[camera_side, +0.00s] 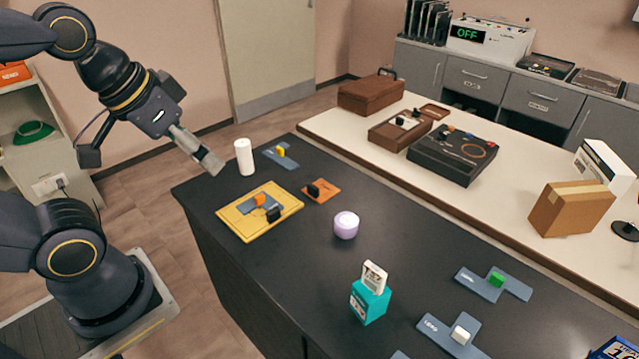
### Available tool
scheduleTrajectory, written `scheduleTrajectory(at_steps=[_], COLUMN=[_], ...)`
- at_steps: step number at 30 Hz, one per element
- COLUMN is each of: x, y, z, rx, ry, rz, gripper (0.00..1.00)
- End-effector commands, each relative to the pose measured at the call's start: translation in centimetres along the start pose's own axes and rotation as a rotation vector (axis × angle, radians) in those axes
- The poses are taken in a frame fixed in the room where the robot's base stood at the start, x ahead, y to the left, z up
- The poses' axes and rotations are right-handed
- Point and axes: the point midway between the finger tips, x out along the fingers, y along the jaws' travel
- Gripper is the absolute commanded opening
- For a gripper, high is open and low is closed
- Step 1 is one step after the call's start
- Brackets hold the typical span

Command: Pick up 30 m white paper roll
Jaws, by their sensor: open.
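A plain white upright cylinder (244,157), which looks like the white paper roll, stands near the far left corner of the black table. No length marking is readable on it. My gripper (212,166) is just left of the cylinder in the picture, pointing down and to the right. It is open, and nothing shows between its fingers. It appears apart from the cylinder, though the depth between them is hard to judge.
A yellow board (238,222) with small blocks, an orange card (321,191) and a blue plate (281,156) lie near the cylinder. A lilac round container (346,225) and a teal box (369,301) stand farther right. Bare black table (300,270) lies between the board and teal box.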

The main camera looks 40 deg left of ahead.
Motion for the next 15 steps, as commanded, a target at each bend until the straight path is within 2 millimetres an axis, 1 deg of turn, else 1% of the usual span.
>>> scheduleTrajectory(at_steps=[7,9,11,13,15], x=[0.0,0.0,-0.7,-1.7,-1.9], y=[0.0,0.0,0.0,0.0,-0.8], z=[0.0,-0.3,-1.9,-4.9,-8.3], rx=[0.000,0.003,0.006,0.005,-0.019], ry=[0.000,0.014,0.067,0.136,0.172], rz=[0.000,0.000,0.002,0.003,-0.011], gripper=[0.78,0.78,0.78,0.78,0.78])
